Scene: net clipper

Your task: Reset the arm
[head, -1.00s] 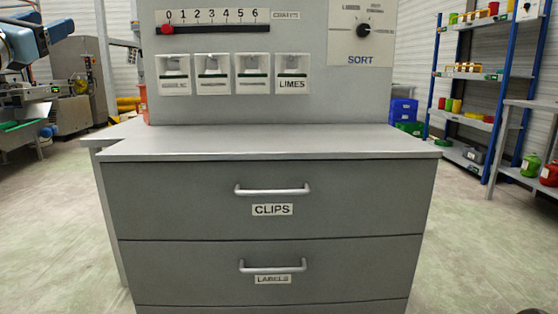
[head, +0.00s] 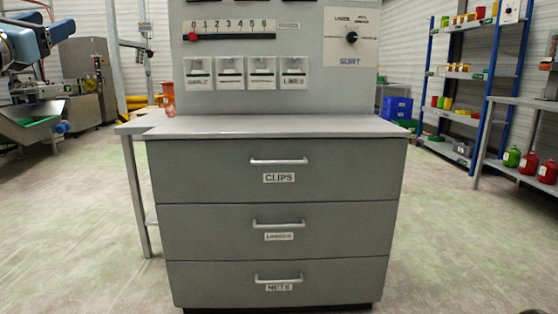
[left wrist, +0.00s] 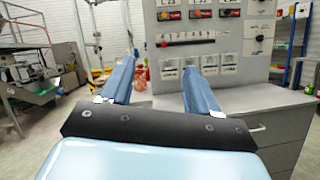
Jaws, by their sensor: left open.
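My left gripper (head: 62,24) shows at the upper left of the head view, at the end of its blue arm. In the left wrist view its two blue fingers (left wrist: 160,64) stand wide apart with nothing between them. They point toward the grey control panel (head: 300,60) and touch nothing.
A grey cabinet (head: 277,218) with drawers marked CLIPS and NETS stands ahead, all drawers shut. Its worktop (head: 270,126) is bare. The panel carries a red slider (head: 193,37), several labelled switches and a SORT knob (head: 352,37). Shelves (head: 470,75) stand right. Nearby floor is clear.

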